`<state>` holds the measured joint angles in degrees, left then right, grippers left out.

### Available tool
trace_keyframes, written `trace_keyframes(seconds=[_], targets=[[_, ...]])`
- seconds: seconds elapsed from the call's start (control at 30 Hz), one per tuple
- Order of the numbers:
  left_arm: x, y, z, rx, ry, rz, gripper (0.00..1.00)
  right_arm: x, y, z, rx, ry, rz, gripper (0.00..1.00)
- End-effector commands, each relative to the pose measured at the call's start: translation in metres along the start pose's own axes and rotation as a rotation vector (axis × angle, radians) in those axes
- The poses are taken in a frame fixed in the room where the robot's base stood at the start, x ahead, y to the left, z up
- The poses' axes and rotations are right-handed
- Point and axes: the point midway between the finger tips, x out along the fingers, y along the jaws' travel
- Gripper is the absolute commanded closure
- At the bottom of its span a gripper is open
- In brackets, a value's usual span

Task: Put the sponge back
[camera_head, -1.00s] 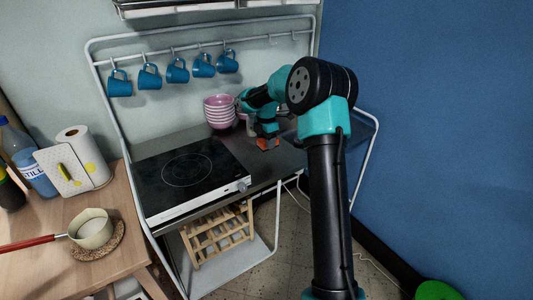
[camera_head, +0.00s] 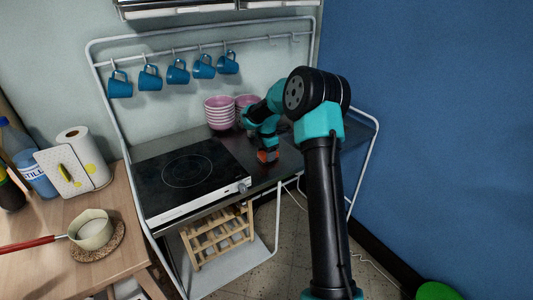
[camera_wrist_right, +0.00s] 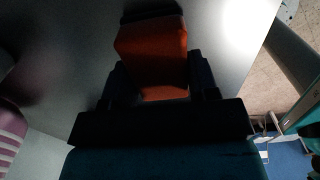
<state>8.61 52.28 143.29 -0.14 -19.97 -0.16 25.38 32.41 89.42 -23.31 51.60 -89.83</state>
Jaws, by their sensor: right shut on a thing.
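The orange-red sponge (camera_head: 268,156) is between the fingers of my right gripper (camera_head: 267,150) in the head view, low at the dark counter right of the hob. In the right wrist view the sponge (camera_wrist_right: 153,55) stands out between the two dark fingers of my right gripper (camera_wrist_right: 160,82), which is shut on it. A dark part shows at the sponge's far end there. I cannot tell whether the sponge touches the counter. My left gripper is not in view.
Pink bowls (camera_head: 219,112) are stacked at the back of the counter (camera_head: 290,160), with a second stack (camera_head: 246,101) close behind my right arm. The black hob (camera_head: 187,170) is to the left. Several blue mugs (camera_head: 177,70) hang from the rail above.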

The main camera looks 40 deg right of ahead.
Motion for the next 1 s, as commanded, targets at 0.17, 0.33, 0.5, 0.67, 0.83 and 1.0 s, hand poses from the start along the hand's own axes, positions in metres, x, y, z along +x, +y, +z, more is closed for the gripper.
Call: trace_keyframes(seconds=[0.17, 0.33, 0.5, 0.67, 0.83, 1.0], targets=[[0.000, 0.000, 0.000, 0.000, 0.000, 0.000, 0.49, 0.001, 0.000, 0.000, 0.000, 0.000, 0.000, 0.72], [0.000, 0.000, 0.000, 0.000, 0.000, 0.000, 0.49, 0.003, 0.000, 0.000, 0.000, 0.000, 0.000, 0.37], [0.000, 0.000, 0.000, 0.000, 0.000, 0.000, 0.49, 0.002, 0.000, 0.000, 0.000, 0.000, 0.000, 0.21], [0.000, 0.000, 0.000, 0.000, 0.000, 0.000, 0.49, 0.002, 0.000, 0.000, 0.000, 0.000, 0.000, 0.20], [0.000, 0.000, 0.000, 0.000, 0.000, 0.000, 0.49, 0.000, 0.000, 0.000, 0.000, 0.000, 0.001, 0.20], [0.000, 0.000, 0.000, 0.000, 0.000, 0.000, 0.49, -0.015, 0.001, 0.000, 0.000, 0.000, 0.003, 0.20]])
